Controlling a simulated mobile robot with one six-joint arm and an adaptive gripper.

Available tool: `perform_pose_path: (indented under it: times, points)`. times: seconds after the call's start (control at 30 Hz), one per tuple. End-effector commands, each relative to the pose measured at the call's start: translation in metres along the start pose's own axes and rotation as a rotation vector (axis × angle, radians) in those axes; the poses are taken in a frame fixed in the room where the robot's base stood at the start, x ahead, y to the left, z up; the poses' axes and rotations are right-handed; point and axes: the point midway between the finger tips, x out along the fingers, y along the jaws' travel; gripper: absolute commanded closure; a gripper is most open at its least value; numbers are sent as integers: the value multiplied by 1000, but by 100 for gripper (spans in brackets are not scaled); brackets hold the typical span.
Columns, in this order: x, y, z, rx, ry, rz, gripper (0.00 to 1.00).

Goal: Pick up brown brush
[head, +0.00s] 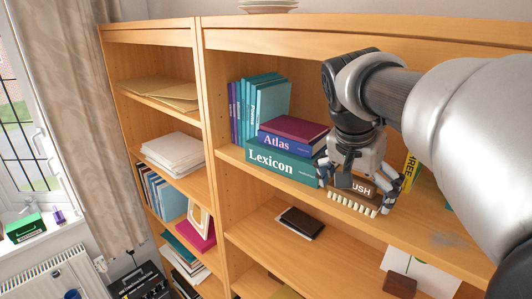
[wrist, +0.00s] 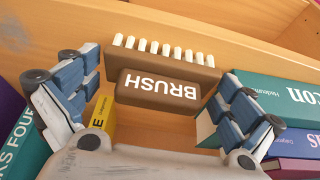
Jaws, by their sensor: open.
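The brown brush (head: 347,203) lies on the bookshelf's middle shelf near its front edge. It is a brown block with a row of cream bristles and the word "BRUSH" on its handle. In the wrist view the brush (wrist: 160,85) sits between the spread fingers, with its lettering upside down. My gripper (head: 358,195) is open over the brush, one finger on either side of it. In the wrist view my gripper (wrist: 155,105) shows a gap between each finger and the brush. The gripper hides part of the brush in the head view.
A green "Lexicon" book (head: 280,163) and an "Atlas" book (head: 290,141) lie stacked just left of the gripper. A yellow book (head: 411,171) stands to its right. A dark book (head: 302,222) lies on the shelf below.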

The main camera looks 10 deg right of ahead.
Motion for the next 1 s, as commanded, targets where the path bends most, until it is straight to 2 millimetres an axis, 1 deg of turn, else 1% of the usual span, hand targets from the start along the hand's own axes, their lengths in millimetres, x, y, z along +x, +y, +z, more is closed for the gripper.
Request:
perform_pose_path:
  times: [0.1, 0.5, 0.6, 0.87, 1.0]
  points:
    - [0, 0, 0, 0, 0, 0, 1]
    - [0, 0, 0, 0, 0, 0, 28]
    - [-1, 0, 0, 0, 0, 0, 33]
    - [-2, 0, 0, 0, 1, -1, 33]
    - [-10, 0, 4, 0, 2, -2, 33]
